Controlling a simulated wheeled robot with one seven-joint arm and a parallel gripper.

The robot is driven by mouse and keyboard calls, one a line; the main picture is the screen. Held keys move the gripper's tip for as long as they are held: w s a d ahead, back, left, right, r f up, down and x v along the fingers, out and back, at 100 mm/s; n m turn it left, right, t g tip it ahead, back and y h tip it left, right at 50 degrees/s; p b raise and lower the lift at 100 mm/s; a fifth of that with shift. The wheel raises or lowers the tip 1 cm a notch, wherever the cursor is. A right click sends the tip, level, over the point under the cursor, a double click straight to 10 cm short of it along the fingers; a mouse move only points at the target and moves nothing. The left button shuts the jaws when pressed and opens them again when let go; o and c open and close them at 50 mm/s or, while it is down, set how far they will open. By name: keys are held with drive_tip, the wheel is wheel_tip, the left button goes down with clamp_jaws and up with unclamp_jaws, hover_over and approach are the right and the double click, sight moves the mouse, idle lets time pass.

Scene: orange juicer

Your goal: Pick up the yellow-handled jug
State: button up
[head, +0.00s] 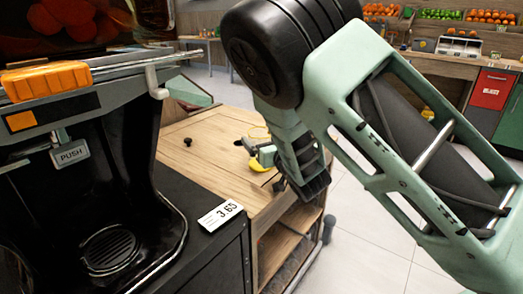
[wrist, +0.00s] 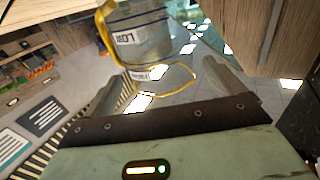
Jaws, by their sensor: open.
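The yellow-handled jug (wrist: 143,45) is clear, with white labels and a yellow handle (wrist: 104,27) on its left in the wrist view. A thin yellow loop (wrist: 190,92) shows at its near end, between my fingers in that picture. In the head view only yellow parts of the jug (head: 257,166) show over the wooden counter, mostly hidden by my gripper (head: 262,163). My gripper also shows in the wrist view (wrist: 165,88), its two fingers spread wide and nothing held. The jug's body appears beyond the fingertips; contact cannot be told.
A black juicer (head: 90,150) with an orange lever stands at the left on a dark cabinet. A price card (head: 220,215) lies at the cabinet's edge. A small black knob (head: 187,141) is on the wooden counter (head: 205,165). The tiled floor at right is clear.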

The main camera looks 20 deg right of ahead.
drive_tip(key=shift+w, duration=0.25)
drive_tip(key=c, duration=1.1)
